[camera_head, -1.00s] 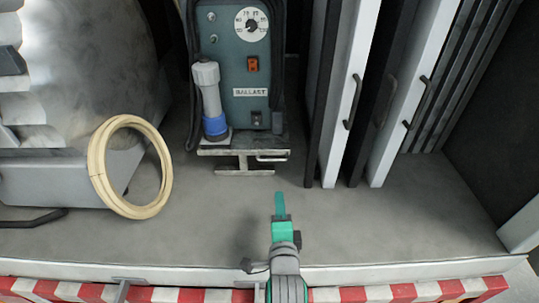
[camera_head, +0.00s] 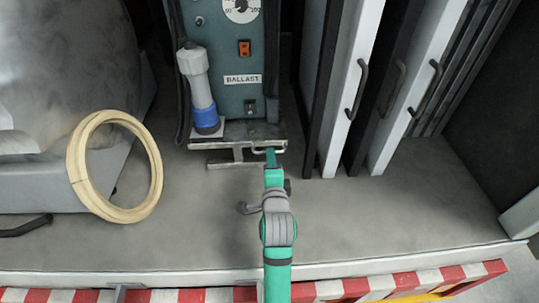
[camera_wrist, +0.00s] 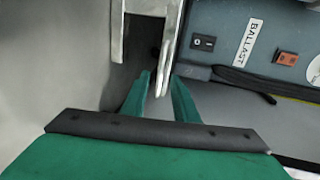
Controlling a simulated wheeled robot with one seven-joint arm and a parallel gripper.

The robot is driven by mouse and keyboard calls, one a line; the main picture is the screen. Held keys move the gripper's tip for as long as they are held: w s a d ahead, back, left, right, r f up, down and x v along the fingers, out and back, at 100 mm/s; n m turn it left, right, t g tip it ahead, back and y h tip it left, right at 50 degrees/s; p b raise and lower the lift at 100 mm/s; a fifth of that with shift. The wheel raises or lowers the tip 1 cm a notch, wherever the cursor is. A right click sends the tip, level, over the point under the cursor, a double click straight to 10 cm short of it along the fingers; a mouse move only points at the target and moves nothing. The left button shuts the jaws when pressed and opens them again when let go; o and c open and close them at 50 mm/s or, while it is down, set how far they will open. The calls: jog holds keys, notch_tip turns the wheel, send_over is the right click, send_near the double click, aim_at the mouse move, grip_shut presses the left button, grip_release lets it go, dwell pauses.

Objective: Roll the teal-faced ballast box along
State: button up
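The teal-faced ballast box (camera_head: 227,97) stands upright at the top centre of the head view, marked BALLAST, with a dial and an orange switch. Its face also shows at the upper right of the wrist view (camera_wrist: 228,42). A metal foot frame (camera_head: 225,162) juts from its base, with a pale bar handle (camera_head: 282,151) at the right. My gripper (camera_head: 271,154) is at this handle. In the wrist view, my gripper's teal fingers (camera_wrist: 162,88) stand apart on either side of a pale metal bar (camera_wrist: 170,45). I cannot tell whether either finger touches it.
A coiled cream hose (camera_head: 76,170) lies left, against a grey housing. A white and blue plug (camera_head: 202,95) stands on the box's base. White panels with dark handles (camera_head: 352,85) stand close on the right. The grey floor (camera_head: 390,220) in front is clear up to the red-and-white edge.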

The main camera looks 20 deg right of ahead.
jog(key=shift+x, duration=1.6)
grip_shut()
jog(key=shift+a, duration=0.1)
